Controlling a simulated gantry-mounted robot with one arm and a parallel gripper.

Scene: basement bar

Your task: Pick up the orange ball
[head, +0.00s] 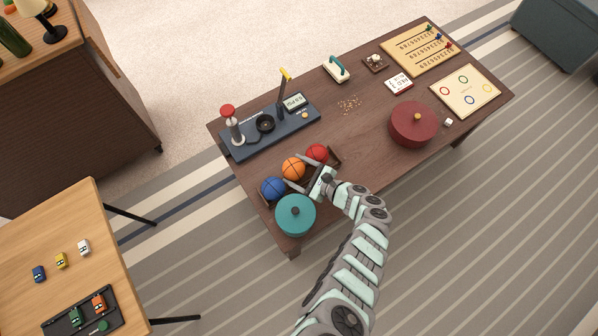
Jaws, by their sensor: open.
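The orange ball (293,169) has dark seam lines, like a small basketball. It sits on a dark rack (334,157) near the left end of the dark wooden table (365,172), between a blue ball (272,188) and a red ball (316,153). My gripper (299,172) is open and comes in from the right, with one finger on the red ball's side and the other on the blue ball's side of the orange ball. I cannot tell whether the fingers touch it. My gripper partly hides the rack.
A teal lidded pot (295,215) stands close below the blue ball. A dark blue device board (270,127) with upright parts lies above the balls. A dark red lidded pot (413,124) stands to the right. Game boards (420,48) fill the far right end.

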